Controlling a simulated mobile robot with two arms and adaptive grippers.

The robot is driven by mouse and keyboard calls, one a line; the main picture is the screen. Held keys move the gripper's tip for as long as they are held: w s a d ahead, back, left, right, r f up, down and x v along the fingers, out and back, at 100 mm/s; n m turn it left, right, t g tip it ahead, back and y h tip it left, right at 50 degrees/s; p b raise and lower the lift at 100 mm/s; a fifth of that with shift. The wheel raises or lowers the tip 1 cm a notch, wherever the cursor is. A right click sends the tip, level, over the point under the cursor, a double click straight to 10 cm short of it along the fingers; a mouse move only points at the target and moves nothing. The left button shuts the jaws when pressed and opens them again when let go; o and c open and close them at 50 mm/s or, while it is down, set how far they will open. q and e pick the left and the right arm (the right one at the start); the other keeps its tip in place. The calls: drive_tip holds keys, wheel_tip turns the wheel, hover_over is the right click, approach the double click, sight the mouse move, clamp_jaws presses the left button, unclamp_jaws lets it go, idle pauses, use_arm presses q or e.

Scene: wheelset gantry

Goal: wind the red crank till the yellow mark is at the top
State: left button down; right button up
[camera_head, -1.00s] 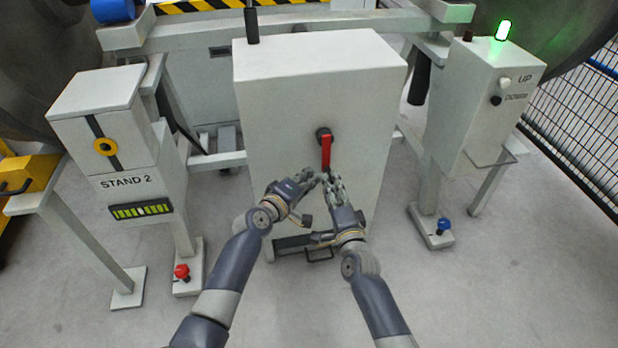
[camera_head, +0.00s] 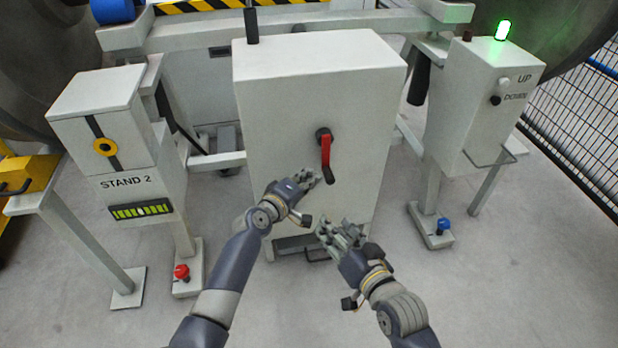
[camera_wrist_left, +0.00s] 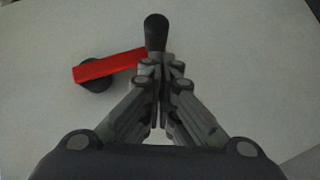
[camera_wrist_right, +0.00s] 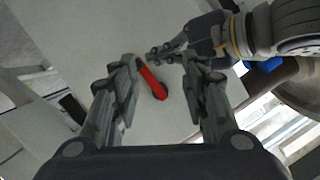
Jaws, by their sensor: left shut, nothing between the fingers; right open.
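The red crank (camera_head: 326,153) is on the front of a pale grey cabinet. Its arm hangs down from the dark hub (camera_head: 323,135), with the black handle (camera_head: 329,177) at the lower end. My left gripper (camera_head: 315,178) is shut and empty, its fingertips just left of the handle. In the left wrist view the handle (camera_wrist_left: 157,32) shows just beyond those fingertips. My right gripper (camera_head: 338,234) is open and empty, below and apart from the crank. The red arm (camera_wrist_right: 150,80) shows between its fingers. A yellow ring (camera_head: 105,147) marks the STAND 2 box; I see no yellow mark on the crank.
The cabinet (camera_head: 300,85) stands between the STAND 2 post (camera_head: 140,190) and a control box (camera_head: 490,100) with a green lamp (camera_head: 503,30). A red knob (camera_head: 181,271) and a blue knob (camera_head: 444,225) sit low on either side. The floor in front is clear.

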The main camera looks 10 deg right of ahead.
drive_tip(key=s+d+r+n, duration=0.1)
drive_tip(key=s+r+n, duration=0.5)
drive_tip(key=shift+g+h, duration=0.3)
drive_tip(key=shift+g, duration=0.1)
use_arm(q)
drive_tip(key=shift+s, duration=0.1)
use_arm(e)
drive_tip(key=shift+r, duration=0.1)
use_arm(q)
drive_tip(key=v, duration=1.1)
drive_tip(key=shift+s+a, duration=0.3)
drive_tip(key=shift+s+a, duration=0.1)
